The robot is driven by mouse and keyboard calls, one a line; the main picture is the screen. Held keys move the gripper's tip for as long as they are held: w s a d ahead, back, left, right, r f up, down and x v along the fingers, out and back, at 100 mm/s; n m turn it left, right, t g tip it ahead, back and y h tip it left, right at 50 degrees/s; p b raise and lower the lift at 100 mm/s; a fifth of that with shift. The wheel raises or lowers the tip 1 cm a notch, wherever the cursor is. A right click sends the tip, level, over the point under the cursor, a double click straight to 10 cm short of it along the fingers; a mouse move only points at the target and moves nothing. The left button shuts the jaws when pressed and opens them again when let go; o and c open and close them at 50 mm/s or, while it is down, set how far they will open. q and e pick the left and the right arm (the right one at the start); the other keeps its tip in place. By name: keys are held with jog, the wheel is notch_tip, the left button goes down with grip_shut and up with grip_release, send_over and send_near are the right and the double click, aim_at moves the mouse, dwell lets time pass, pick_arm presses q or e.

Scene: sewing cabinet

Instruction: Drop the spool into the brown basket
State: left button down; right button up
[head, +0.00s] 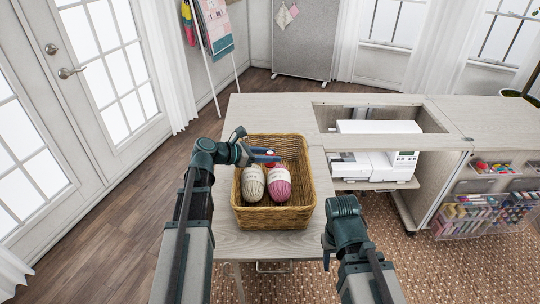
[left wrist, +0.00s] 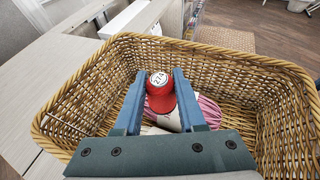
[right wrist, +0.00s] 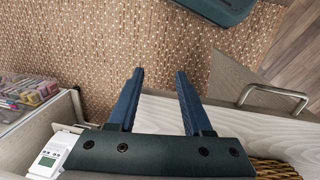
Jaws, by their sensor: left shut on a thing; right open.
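The brown wicker basket (head: 307,205) stands on the light wood table and holds a cream yarn ball and a pink yarn ball. My left gripper (head: 275,155) reaches over the basket's far left part. In the left wrist view my left gripper (left wrist: 160,95) is shut on the red spool (left wrist: 161,98), which has a white label on its end. The spool is between the fingertips, inside the outline of the basket's rim (left wrist: 195,46). In the head view the spool is mostly hidden. My right gripper (right wrist: 158,90) is open and empty, near the table's front edge.
The cream yarn (head: 252,183) and pink yarn (head: 278,184) lie in the basket below my left gripper. A white sewing machine (head: 375,165) sits in the cabinet to the right. Clear shelves of threads (head: 480,215) stand further right. The tabletop behind the basket is clear.

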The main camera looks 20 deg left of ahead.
pick_arm(q)
jog(key=shift+c, duration=2.1)
grip_release()
jog(key=p+v, duration=0.5)
jog(key=v, duration=0.8)
jog(key=shift+s+a+r, duration=0.2)
jog(key=shift+a, duration=0.1)
